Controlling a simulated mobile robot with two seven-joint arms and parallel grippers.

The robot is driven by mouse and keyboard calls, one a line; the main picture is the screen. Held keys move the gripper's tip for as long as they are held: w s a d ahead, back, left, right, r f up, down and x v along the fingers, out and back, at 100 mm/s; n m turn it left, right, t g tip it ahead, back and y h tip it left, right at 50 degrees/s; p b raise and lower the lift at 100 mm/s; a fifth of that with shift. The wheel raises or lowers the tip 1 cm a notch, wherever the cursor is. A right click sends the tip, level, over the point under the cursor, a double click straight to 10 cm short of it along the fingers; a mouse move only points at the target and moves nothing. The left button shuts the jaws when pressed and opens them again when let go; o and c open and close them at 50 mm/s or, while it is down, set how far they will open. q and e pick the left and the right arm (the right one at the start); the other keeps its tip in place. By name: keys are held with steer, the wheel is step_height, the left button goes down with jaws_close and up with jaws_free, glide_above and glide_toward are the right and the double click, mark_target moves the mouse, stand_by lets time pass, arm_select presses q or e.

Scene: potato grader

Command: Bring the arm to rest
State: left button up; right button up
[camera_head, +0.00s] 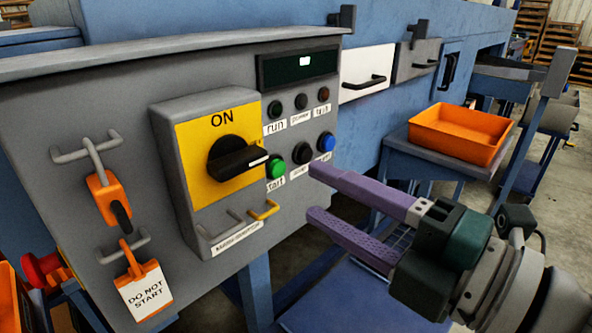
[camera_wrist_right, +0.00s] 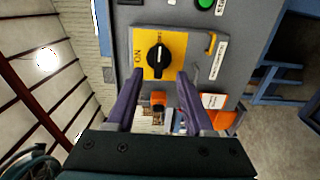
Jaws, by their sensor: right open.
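My right gripper (camera_head: 312,191) is open and empty. Its two purple fingers point left, in front of the lower right part of the grey control panel (camera_head: 60,110). In the right wrist view the fingers (camera_wrist_right: 157,95) are spread apart with nothing between them, and the panel lies ahead. My left gripper is not in view.
An orange padlock (camera_head: 105,197) and a DO NOT START tag (camera_head: 145,290) hang from the panel's left brackets. Green (camera_head: 275,168) and blue (camera_head: 326,142) buttons sit near the fingers. An orange tray (camera_head: 460,132) stands on a table at right. A red knob (camera_head: 40,268) is at lower left.

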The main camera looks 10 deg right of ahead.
steer(key=shift+s+d, duration=0.1)
steer(key=s+d+f+m+g+h, duration=0.15)
steer(key=d+f+m+h, duration=0.25)
steer(key=d+m+h, duration=0.85)
steer(key=s+a+f+m+g+y, duration=0.1)
steer(key=s+f+m+g, duration=0.3)
steer(key=s, duration=0.5)
steer(key=s+a+f+m+g+y, duration=0.1)
steer(key=s+a+f+m+g, duration=0.1)
steer(key=s+m+g, duration=0.6)
step_height(320, 180, up, 31)
steer(key=n+t+p, duration=0.1)
steer(key=t+p, duration=0.1)
steer(key=p, duration=2.8)
steer(key=shift+s+d+f+p, duration=0.15)
steer(key=shift+s+p, duration=0.2)
steer(key=shift+n+t, duration=0.25)
